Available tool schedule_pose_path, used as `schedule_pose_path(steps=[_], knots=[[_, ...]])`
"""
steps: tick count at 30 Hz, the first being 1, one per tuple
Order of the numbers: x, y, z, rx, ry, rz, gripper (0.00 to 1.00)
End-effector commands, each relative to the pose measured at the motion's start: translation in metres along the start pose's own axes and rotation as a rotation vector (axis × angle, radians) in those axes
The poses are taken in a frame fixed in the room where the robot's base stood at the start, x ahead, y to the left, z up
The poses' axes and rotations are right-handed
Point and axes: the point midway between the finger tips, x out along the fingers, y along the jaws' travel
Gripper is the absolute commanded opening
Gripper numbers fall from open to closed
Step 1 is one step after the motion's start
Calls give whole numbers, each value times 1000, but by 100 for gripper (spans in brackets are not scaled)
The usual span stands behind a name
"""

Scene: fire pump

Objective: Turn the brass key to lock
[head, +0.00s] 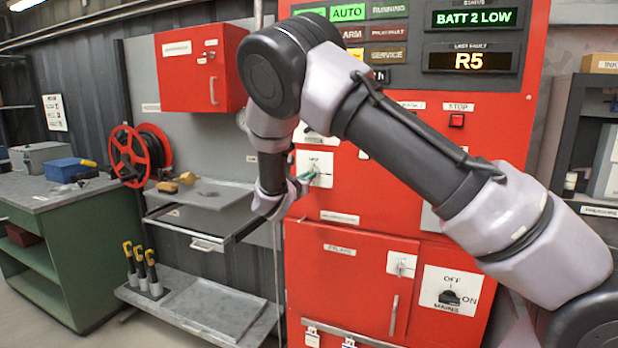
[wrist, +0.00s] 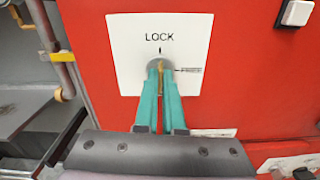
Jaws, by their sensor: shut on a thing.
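A white plate (wrist: 190,40) marked LOCK is on the red panel, and the brass key (wrist: 160,78) stands in a round grey lock (wrist: 159,66) at its middle. The key's visible part is narrow and upright between my fingers. My gripper (wrist: 160,70) has teal fingers, shut on the key on both sides of it. Much of the key is hidden by the fingers. In the head view the white plate (head: 318,161) is partly covered, and my gripper (head: 305,177) reaches it from the left. The key itself cannot be made out there.
The red cabinet front (head: 350,260) carries a smaller keyed plate (head: 402,264) and a mains switch (head: 450,297) below. A metal tray shelf (head: 205,195) stands left of my wrist. In the wrist view a white button (wrist: 297,12) is at top right.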

Motion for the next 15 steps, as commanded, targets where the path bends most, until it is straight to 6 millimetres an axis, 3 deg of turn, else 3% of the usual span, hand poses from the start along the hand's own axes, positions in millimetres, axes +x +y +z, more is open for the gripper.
schedule_pose_path(steps=[15], knots=[[0,0,-1,-115,1,1,0]])
